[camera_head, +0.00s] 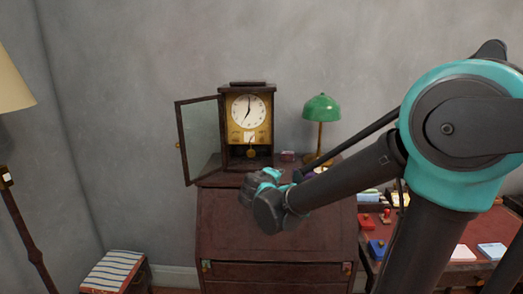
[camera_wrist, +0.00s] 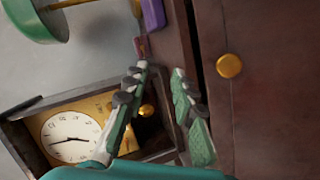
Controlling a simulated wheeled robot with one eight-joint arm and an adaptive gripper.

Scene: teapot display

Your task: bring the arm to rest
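My arm reaches in from the right in the head view and ends in front of the desk. My gripper (camera_wrist: 160,72) shows in the wrist view with its two grey-green fingers apart and nothing visible between them. In the head view, my wrist hides most of the gripper (camera_head: 262,185), and its fingertips cannot be made out. The gripper is in front of the upper part of the dark wooden desk (camera_head: 275,228). The desk's wood and a round brass knob (camera_wrist: 229,66) show beside the fingers in the wrist view.
A clock (camera_head: 248,112) with its glass door (camera_head: 201,140) swung open to the left stands on the desk. A green lamp (camera_head: 321,108) stands right of it. A purple object (camera_wrist: 152,14) is near the fingertips in the wrist view. A striped stool (camera_head: 116,270) is lower left.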

